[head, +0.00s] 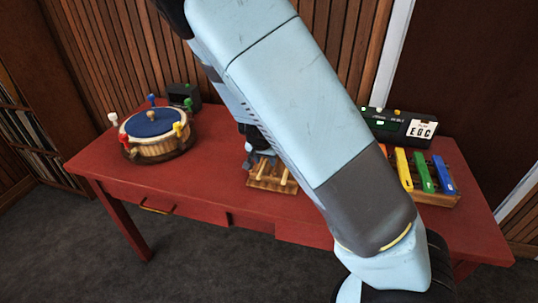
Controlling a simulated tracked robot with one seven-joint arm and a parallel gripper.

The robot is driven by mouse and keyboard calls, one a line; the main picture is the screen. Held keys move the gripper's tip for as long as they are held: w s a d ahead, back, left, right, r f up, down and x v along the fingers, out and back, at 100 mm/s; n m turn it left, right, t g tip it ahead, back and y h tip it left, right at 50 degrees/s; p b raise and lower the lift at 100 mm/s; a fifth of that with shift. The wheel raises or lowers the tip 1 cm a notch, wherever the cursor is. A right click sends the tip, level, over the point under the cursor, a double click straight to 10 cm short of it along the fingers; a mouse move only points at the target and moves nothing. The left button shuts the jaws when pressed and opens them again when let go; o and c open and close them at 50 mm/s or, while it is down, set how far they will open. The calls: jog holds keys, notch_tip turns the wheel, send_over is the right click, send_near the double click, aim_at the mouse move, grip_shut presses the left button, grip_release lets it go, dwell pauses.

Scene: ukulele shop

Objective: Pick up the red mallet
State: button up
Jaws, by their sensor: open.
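A small red-headed mallet (124,140) stands upright at the left front rim of a round wooden drum (157,149) with a blue top, on the red table (208,199). Other mallets of the same kind stand around the drum: white (113,118), blue (151,99), green (189,103) and yellow (178,128). My gripper (258,160) shows partly behind my large arm link, near the table's middle. It is open, well to the right of the red mallet and apart from it.
A wooden rack (270,180) with pale pegs stands just below my gripper. A dark box (184,95) sits behind the drum. A black device (386,126) and colored bars (425,172) are at the right. The table's left front is clear.

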jog(key=shift+f, duration=0.1)
jog(key=shift+c, duration=0.3)
grip_shut()
dwell(0.4)
jog(key=shift+r, duration=0.5)
notch_tip(320, 180, up, 2)
jog(key=shift+a+r, duration=0.1)
jog(key=s+d+r, duration=0.4)
jog(key=s+r, duration=0.6)
jog(key=s, duration=0.2)
jog(key=shift+s+d, duration=0.4)
